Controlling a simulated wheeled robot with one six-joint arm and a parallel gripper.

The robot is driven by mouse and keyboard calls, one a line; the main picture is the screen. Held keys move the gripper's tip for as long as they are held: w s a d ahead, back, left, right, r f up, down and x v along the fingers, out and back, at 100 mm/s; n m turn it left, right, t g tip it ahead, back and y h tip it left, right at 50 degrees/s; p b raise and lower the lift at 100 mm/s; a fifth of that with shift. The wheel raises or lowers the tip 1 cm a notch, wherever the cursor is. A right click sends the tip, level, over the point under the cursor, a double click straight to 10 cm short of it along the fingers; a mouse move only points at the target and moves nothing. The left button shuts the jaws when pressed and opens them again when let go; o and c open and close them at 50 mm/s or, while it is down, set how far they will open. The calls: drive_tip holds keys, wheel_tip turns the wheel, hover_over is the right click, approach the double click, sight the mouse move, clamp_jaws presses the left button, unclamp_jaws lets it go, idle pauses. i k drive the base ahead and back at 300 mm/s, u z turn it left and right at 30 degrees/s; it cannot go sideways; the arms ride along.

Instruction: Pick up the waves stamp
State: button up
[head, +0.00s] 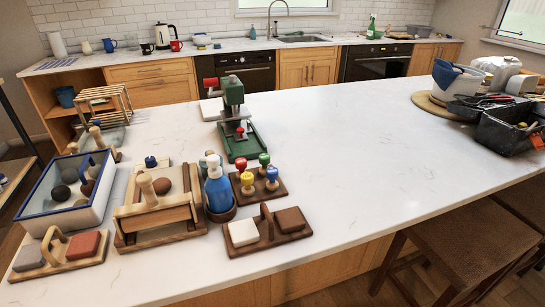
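A small dark wooden stand (281,191) on the white counter holds several stamps with round coloured knobs. They are a red-knobbed stamp (241,164), a green-knobbed stamp (264,160), a yellow-knobbed stamp (247,180) and a blue-knobbed stamp (272,175). Their faces are hidden, so I cannot tell which one bears waves. The stamps stand upright and close together. My gripper is not in view.
A blue bottle (218,190) stands close left of the stand, and a green press (235,130) behind it. A wooden holder with blocks (268,243) lies in front. A wooden frame (160,205) is left. The counter's middle (350,150) is clear. Stools (470,245) stand at front right.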

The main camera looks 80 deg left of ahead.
sight(264, 158)
drive_tip(key=u, duration=0.65)
drive_tip(key=i, duration=0.9)
drive_tip(key=u, duration=1.5)
drive_tip(key=i, duration=0.5)
drive_tip(key=u, duration=0.5)
